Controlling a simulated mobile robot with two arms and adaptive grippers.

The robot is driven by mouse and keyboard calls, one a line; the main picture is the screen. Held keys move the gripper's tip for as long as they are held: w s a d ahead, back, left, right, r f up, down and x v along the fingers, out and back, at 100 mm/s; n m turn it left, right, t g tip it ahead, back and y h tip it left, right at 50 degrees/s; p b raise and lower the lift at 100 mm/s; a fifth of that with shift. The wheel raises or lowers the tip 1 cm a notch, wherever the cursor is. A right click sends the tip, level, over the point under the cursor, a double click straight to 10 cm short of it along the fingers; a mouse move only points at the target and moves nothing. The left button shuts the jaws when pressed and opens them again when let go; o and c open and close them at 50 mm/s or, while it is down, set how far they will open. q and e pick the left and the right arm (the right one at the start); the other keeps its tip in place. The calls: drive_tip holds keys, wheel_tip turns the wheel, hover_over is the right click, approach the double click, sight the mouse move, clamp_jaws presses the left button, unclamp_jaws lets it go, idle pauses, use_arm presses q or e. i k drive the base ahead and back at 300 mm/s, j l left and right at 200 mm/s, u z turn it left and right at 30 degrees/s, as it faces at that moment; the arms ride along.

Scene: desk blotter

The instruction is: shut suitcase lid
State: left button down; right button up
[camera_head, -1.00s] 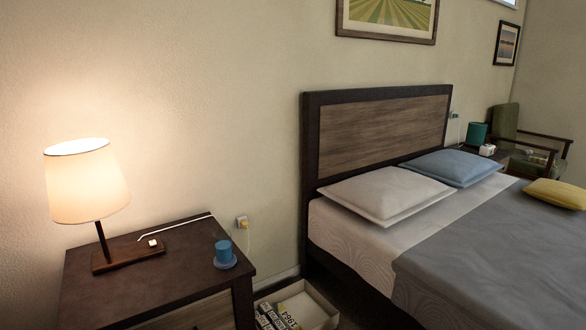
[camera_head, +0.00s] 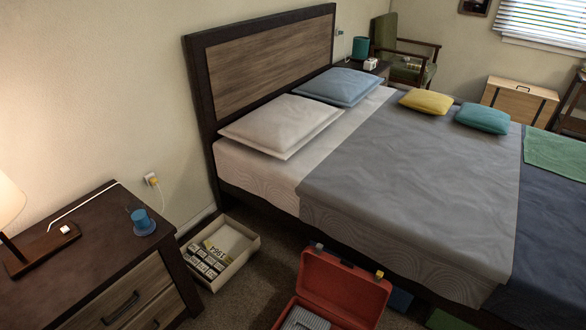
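A red suitcase (camera_head: 342,288) stands open on the floor beside the bed, at the bottom edge of the head view. Its lid is raised, and something grey (camera_head: 303,319) shows inside the lower part. The front of the suitcase is cut off by the picture edge. Neither of my grippers is in view.
A shallow box (camera_head: 240,255) with several small items sits between the dark nightstand (camera_head: 98,235) and the bed. The bed (camera_head: 400,185) fills the middle and right. Carpet (camera_head: 258,283) is clear between box and suitcase. A wooden box (camera_head: 518,100) stands at the far right.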

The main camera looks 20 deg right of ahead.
sight(346, 291)
drive_tip(key=z, duration=1)
